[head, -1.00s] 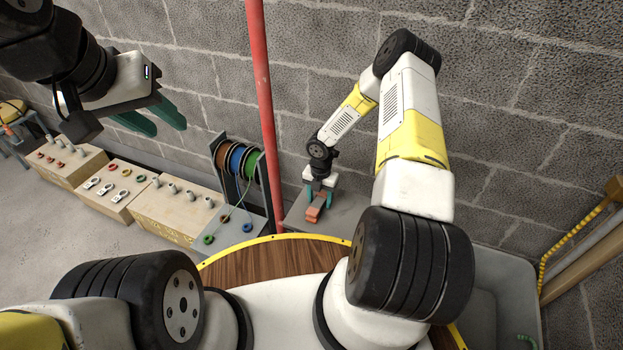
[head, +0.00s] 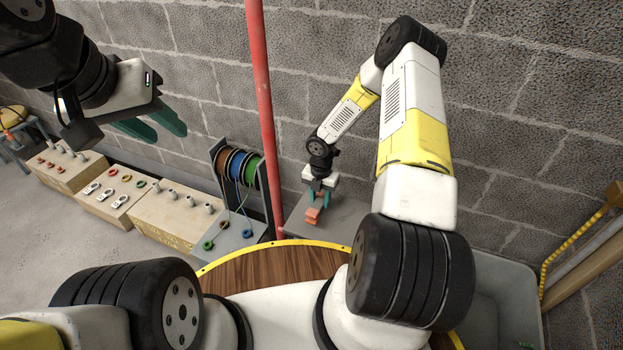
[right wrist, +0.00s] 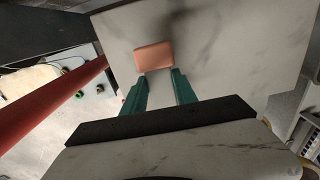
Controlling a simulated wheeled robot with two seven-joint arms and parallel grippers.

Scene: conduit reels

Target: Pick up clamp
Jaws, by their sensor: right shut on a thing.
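An orange block-shaped piece, which I take to be the clamp (head: 312,216), is at the grey bench top beside the red pole in the head view. My right gripper (head: 318,199) points down over it with its teal fingers on it. In the right wrist view the clamp (right wrist: 154,57) shows as a plain orange block at the fingertips of my right gripper (right wrist: 159,78). I cannot tell whether it touches the bench top. My left gripper (head: 152,122) hangs at the upper left, empty, with its two teal fingers apart.
The red pole (head: 263,110) stands close left of the bench top (head: 345,216). A rack of cable reels (head: 238,165) is left of the pole. Wooden boxes (head: 165,222) with small fittings line the wall. A grey bin (head: 497,275) stands at the right.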

